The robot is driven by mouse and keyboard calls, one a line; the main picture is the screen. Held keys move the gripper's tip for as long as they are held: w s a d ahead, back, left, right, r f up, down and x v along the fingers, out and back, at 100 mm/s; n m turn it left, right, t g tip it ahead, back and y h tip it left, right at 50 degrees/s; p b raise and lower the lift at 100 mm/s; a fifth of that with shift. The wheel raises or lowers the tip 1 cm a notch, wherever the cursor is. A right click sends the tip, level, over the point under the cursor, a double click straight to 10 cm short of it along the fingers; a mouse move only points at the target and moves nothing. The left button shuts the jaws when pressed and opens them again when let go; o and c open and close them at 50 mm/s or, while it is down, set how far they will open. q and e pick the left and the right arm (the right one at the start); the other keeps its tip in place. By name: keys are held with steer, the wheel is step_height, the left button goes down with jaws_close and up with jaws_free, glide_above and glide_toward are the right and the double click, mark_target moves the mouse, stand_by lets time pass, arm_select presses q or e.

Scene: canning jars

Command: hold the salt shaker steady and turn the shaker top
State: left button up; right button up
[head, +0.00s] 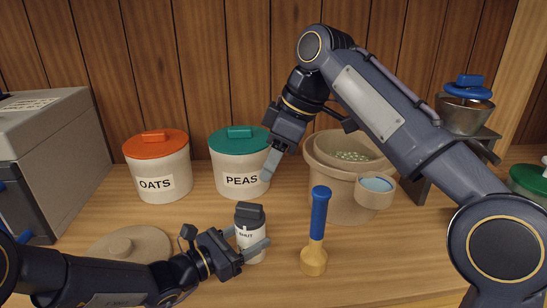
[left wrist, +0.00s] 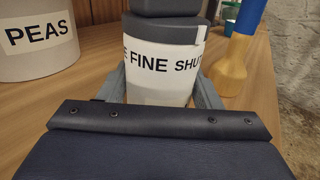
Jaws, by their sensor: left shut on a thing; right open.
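The salt shaker (head: 245,240) stands upright on the wooden counter, with a white label and a dark grey shaker top (head: 250,211). My left gripper (head: 254,248) is shut on its body from the left. In the left wrist view the shaker body (left wrist: 160,62) sits between the two grey fingers, and the label reads "FINE" and "SHU", cut off at the edge. The lower part of the shaker top (left wrist: 166,24) shows there. My right gripper (head: 272,160) is open and empty, above and behind the shaker to the right, apart from it. One of its fingers is clear; the other is hard to see.
A blue-handled yellow tool (head: 314,260) stands close to the right of the shaker. The PEAS canister (head: 240,172) and OATS canister (head: 160,165) stand behind. A beige pot (head: 345,200) with a small cup (head: 374,198) is back right. A round lid (head: 150,240) lies left.

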stand_by(0.3)
arm_select(q)
steer(key=o, duration=1.6)
steer(key=shift+c, duration=0.2)
steer(key=shift+a, duration=0.1)
